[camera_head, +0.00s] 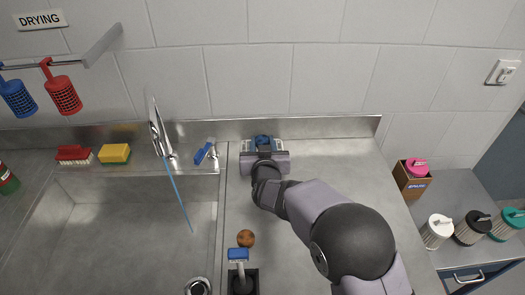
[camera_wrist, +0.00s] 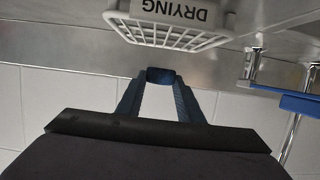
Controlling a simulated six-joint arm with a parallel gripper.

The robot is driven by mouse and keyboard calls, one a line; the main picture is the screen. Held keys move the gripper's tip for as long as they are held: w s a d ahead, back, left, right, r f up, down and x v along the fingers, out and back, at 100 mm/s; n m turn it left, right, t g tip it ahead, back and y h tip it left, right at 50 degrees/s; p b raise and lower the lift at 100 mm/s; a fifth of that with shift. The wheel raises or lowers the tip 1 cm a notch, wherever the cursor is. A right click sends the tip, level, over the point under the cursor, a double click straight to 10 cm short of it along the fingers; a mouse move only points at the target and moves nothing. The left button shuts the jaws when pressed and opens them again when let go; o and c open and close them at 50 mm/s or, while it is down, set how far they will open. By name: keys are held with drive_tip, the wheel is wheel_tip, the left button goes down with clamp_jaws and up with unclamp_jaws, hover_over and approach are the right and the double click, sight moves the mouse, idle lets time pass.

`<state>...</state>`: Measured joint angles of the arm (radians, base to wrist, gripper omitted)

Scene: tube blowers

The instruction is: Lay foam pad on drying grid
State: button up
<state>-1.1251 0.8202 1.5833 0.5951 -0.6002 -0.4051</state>
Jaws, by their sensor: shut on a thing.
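My gripper (camera_wrist: 160,84) is shut on a small dark blue block, the foam pad (camera_wrist: 160,75), held between its fingertips in the wrist view. In the head view my gripper (camera_head: 263,142) is at the back of the steel counter, and blue shows at its tips. The drying grid (camera_wrist: 172,37) is a white slatted rack with a "DRYING" label, upside down in the wrist view. It appears just beyond the pad, with a gap between them in the picture. In the head view my gripper mostly hides the grid; white edges (camera_head: 248,146) show beside it.
A yellow sponge (camera_head: 115,154) and red brush (camera_head: 74,154) lie behind the sink. A brown ball (camera_head: 245,238) lies in front. Lidded containers (camera_head: 438,231) stand at right.

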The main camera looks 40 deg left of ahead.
drive_tip(key=shift+f+p, duration=0.3)
drive_tip(key=shift+f, duration=1.55)
drive_tip(key=shift+f, duration=0.15)
drive_tip(key=shift+f, duration=0.1)
drive_tip(key=o, duration=1.1)
drive_tip(key=shift+r, duration=0.3)
drive_tip(key=b+v, duration=0.2)
drive_tip(key=v, duration=1)
